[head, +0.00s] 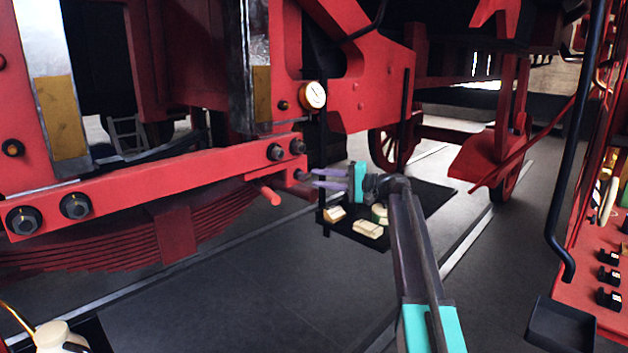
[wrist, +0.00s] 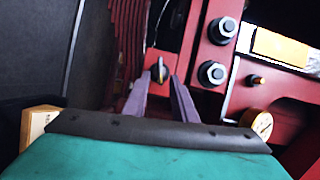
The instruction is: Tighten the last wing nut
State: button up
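In the head view my gripper (head: 330,179) points left at the red block under the beam end, where the wing nut is too small to make out clearly.
Large dark bolts (head: 275,152) stand on the red beam (head: 130,188) near my gripper. A brass-rimmed gauge (head: 313,95) is above. Below my gripper, a black mat (head: 435,203) carries several cream pieces (head: 367,229). A leaf spring (head: 130,246) hangs to the left.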

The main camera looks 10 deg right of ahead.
jog(key=b+v, duration=0.1)
jog(key=v, duration=0.9)
jog(key=shift+d, duration=0.15)
jog(key=shift+s, duration=0.1)
